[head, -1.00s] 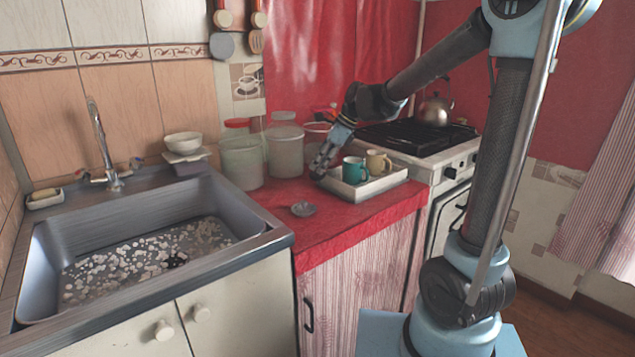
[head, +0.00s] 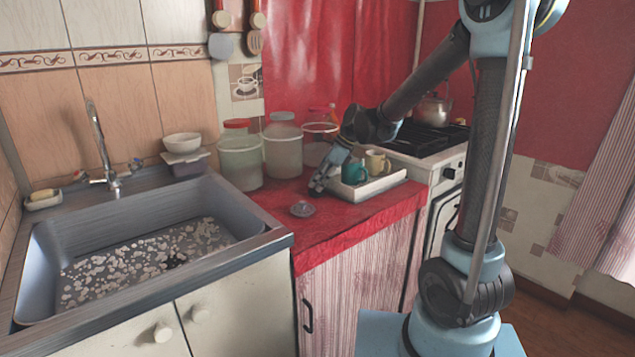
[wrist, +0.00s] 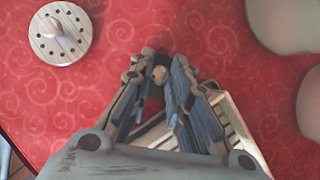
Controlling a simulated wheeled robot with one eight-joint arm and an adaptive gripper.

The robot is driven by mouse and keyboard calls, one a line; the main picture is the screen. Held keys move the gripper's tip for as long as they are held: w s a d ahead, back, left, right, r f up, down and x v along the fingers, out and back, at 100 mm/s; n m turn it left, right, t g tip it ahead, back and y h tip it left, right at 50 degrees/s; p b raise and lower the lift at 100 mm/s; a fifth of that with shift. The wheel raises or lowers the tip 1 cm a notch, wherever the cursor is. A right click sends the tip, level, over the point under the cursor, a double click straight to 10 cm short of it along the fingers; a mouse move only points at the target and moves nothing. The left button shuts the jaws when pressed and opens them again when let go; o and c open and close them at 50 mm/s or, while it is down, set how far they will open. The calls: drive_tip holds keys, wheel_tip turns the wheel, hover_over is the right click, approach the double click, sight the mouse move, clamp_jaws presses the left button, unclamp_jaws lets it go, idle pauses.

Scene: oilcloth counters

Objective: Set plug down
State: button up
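My gripper (head: 317,187) is low over the red counter (head: 350,222), just left of the tray, pointing down. In the wrist view its fingers (wrist: 159,72) close in on a small, round, tan piece, which seems to be the plug (wrist: 159,73). The plug sits between the fingertips, mostly hidden by them, and is too small to make out in the head view. I cannot tell whether the plug touches the counter.
A grey disc with holes and a knob (head: 302,209) lies left of my gripper; it also shows in the wrist view (wrist: 60,33). A tray (head: 376,188) holds a teal mug (head: 354,172) and a cream mug (head: 376,160). Jars (head: 240,163) stand behind. The sink (head: 120,205) is left.

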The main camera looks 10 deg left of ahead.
drive_tip(key=o, duration=0.4)
drive_tip(key=v, duration=1.2)
drive_tip(key=s+d+f+n+t+h, duration=0.1)
drive_tip(key=s+d+f+n+h, duration=0.1)
drive_tip(key=s+d+f+n, duration=0.3)
drive_tip(key=s+d+f+n+h, duration=0.2)
drive_tip(key=s+d+f+n, duration=0.4)
drive_tip(key=s+d, duration=0.5)
drive_tip(key=s+d+f+n+t+h, duration=0.1)
drive_tip(key=s+d+f+n, duration=0.4)
drive_tip(key=d, duration=0.9)
drive_tip(key=shift+s+d+f+n+t+h, duration=0.1)
drive_tip(key=shift+s+f+n+t+h, duration=0.1)
drive_tip(key=shift+s, duration=0.5)
drive_tip(key=shift+s+d+f+n+t+h, duration=0.1)
drive_tip(key=shift+s+n+h, duration=0.1)
drive_tip(key=shift+s, duration=0.5)
drive_tip(key=o, duration=0.4)
drive_tip(key=shift+s+a+f, duration=0.15)
drive_tip(key=c, duration=0.3)
drive_tip(key=shift+n, duration=0.3)
drive_tip(key=shift+c, duration=0.8)
